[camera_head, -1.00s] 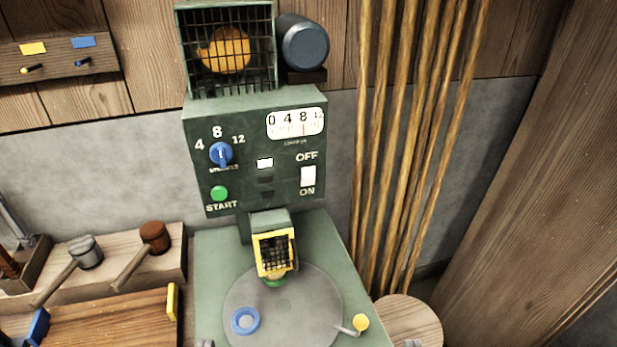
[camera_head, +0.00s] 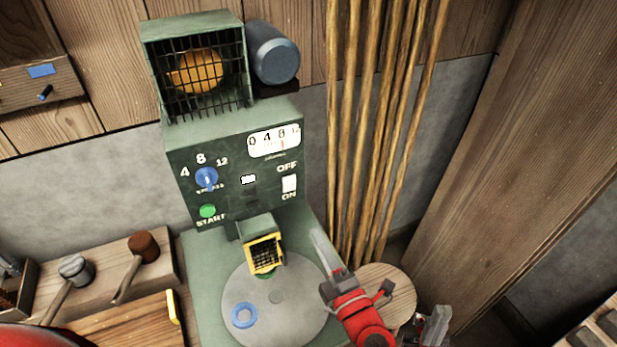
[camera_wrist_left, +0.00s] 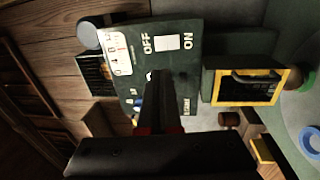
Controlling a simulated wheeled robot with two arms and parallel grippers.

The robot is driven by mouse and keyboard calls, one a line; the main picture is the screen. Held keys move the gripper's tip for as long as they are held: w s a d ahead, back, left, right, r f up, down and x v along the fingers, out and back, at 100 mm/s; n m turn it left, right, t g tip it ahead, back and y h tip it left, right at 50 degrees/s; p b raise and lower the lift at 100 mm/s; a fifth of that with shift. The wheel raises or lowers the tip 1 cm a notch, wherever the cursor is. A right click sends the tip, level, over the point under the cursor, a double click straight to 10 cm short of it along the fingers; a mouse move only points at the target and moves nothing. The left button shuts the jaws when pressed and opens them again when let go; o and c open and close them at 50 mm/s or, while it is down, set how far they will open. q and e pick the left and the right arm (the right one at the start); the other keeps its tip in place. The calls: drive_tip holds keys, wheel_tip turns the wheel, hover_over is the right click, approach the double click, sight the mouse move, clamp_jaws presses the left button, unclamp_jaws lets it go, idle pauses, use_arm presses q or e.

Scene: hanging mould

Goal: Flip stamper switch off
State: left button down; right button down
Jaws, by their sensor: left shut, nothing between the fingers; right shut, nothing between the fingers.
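The green stamper (camera_head: 240,118) stands in the middle of the head view. Its white switch (camera_head: 289,184) is at the right of the front panel, between OFF above and ON below; which way it is tipped I cannot tell. My left gripper (camera_head: 322,248) is shut and empty, apart from the switch, below and to its right in the head view. In the left wrist view the shut fingers (camera_wrist_left: 165,85) point at the dark panel, near the white switch (camera_wrist_left: 168,44), which shows unobstructed. My right gripper (camera_head: 436,322) is shut and empty, low at the right of the stamper.
The panel also has a blue dial (camera_head: 206,179) and a green start button (camera_head: 207,211). A yellow-framed guard (camera_head: 264,253) sits over the round plate, which bears a blue ring (camera_head: 244,315). Hanging rods (camera_head: 375,120) and a round stool (camera_head: 388,286) are close at the right.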

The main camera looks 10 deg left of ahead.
use_arm(q)
drive_tip(key=shift+d, duration=0.3)
drive_tip(key=p, duration=0.5)
approach(290, 181)
drive_tip(key=x, duration=0.6)
drive_tip(key=shift+s+r, duration=0.1)
drive_tip(key=shift+r, duration=0.15)
drive_tip(key=shift+w+a+f+p, duration=0.15)
drive_tip(key=shift+w+a+p, duration=0.2)
drive_tip(key=shift+w, duration=0.1)
